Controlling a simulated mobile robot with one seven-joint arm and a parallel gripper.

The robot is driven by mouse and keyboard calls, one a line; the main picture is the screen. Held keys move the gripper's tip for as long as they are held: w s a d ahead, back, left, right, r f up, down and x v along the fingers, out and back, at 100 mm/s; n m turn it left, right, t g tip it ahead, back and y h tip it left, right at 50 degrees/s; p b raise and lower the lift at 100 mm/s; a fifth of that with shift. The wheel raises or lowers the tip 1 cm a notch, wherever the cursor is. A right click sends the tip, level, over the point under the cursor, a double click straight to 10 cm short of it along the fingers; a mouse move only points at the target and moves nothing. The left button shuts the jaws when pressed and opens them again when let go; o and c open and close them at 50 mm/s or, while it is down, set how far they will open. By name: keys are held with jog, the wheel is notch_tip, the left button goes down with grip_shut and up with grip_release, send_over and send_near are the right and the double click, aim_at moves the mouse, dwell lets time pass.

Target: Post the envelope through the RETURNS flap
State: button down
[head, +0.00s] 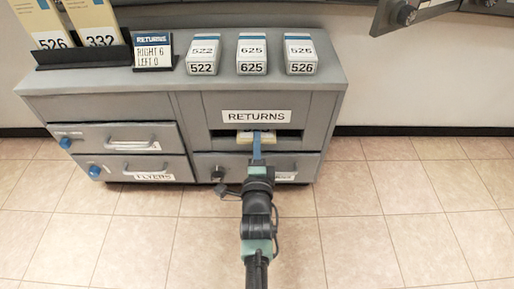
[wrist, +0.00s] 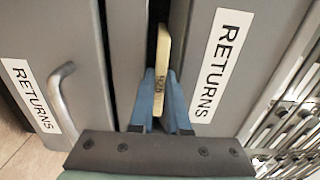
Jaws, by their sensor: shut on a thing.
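The cream envelope (head: 256,137) is at the dark slot (head: 292,138) under the RETURNS label (head: 257,116) on the grey cabinet. In the wrist view the envelope (wrist: 163,50) is edge-on, with a printed number I cannot read surely, and its far end reaches into the dark gap. My gripper (head: 257,146) is in front of the slot, with blue fingers shut on the near end of the envelope. The fingers (wrist: 161,95) also show in the wrist view, on both sides of it. How deep the envelope reaches is hidden.
A drawer with a handle (wrist: 62,98) and another RETURNS label is below the slot. Several numbered boxes (head: 252,55), a small RETURNS sign (head: 152,50) and upright envelopes (head: 92,20) stand on the cabinet top. Tiled floor (head: 400,220) is clear.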

jog(key=shift+w+b, duration=0.45)
jog(key=shift+w, duration=0.45)
jog(key=c, duration=0.8)
grip_release()
jog(key=s+p, duration=0.5)
jog(key=s, duration=0.4)
jog(key=shift+p, duration=0.4)
grip_shut()
